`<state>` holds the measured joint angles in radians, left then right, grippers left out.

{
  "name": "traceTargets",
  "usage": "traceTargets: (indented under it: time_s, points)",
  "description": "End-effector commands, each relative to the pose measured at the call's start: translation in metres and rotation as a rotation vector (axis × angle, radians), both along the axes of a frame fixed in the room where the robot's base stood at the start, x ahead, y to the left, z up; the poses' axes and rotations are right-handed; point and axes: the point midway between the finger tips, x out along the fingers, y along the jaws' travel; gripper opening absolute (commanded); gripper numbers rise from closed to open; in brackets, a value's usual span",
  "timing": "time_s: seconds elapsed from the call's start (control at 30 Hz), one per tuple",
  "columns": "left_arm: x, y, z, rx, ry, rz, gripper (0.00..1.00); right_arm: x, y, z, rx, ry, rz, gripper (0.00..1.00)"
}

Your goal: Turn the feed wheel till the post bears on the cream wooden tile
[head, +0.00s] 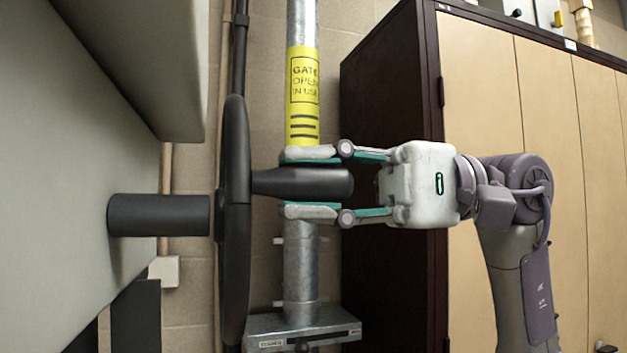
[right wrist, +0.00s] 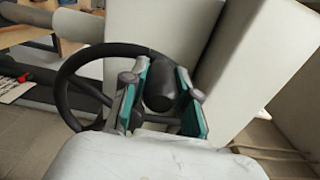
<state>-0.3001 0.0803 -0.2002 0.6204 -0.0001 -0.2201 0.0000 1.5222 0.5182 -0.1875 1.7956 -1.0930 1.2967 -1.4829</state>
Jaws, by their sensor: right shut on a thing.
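The feed wheel (head: 235,270) is dark and shows edge-on in the head view. Its hub shaft (head: 160,215) runs into a large pale grey machine body on the left. The wheel's black handle (head: 290,182) sticks out to the right. My right gripper (head: 297,183) is shut on this handle, one finger above it and one below. In the right wrist view the wheel rim (right wrist: 68,85) curves to the left of the fingers, and the handle end (right wrist: 160,90) sits between them. The post and the cream wooden tile are not seen. My left gripper is not in view.
A galvanised pipe with a yellow label (head: 303,90) stands behind the handle. A dark-sided cabinet with cream doors (head: 480,80) stands behind my right arm. The grey machine body (head: 70,130) fills the left. A metal bracket (head: 300,328) is at the pipe's foot.

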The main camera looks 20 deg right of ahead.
Motion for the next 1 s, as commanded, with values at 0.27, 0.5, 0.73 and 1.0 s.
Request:
traceTargets:
  time_s: [0.27,0.5,0.73,1.0]
  points:
    - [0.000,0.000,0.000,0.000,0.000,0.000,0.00,0.000,0.001,-0.003,-0.009,0.004,0.002,0.54]
    - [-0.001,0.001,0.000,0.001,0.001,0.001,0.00,0.000,0.000,-0.002,-0.005,0.002,0.001,0.54]
    - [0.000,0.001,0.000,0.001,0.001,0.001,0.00,0.001,-0.023,-0.001,-0.003,0.004,-0.003,0.54]
    - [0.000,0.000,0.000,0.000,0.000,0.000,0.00,0.001,-0.081,-0.001,-0.003,0.005,-0.003,0.54]
